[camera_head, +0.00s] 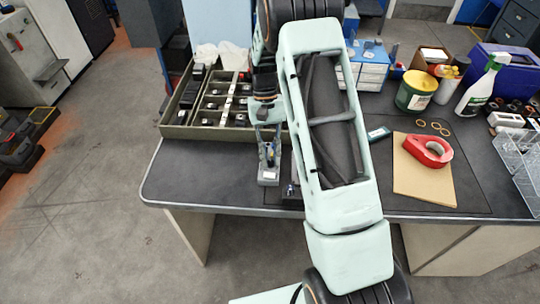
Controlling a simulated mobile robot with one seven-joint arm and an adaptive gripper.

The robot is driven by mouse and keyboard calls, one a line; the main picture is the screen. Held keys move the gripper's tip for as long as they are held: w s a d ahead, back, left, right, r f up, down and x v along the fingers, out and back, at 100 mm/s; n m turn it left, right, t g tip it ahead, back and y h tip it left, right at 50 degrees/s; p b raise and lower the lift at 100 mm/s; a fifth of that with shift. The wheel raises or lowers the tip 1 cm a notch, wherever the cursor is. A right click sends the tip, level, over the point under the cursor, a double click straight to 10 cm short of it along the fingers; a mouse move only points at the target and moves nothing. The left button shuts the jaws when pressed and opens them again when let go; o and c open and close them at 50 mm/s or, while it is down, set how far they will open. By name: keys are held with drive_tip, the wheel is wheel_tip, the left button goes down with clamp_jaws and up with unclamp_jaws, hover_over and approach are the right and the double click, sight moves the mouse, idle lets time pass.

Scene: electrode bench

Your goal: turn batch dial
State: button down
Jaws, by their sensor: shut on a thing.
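My gripper (268,136) points down over the front left part of the dark bench top. Its fingers are shut on a small dark part at the top of a small grey fixture (268,179). This part looks like the batch dial, but the fingers cover most of it and its face and angle cannot be read. My pale green arm crosses the middle of the view and hides the bench to the right of the fixture.
A compartmented tray (172,132) with small parts stands left of my gripper. On the right are a red tape dispenser (428,151) on a brown board (424,187), a green can (416,91) and a spray bottle (480,87). The bench's front left corner (170,185) is clear.

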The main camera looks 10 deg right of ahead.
drive_tip(key=c, duration=2.2)
unclamp_jaws()
drive_tip(key=shift+o, duration=0.2)
drive_tip(key=v, duration=1.2)
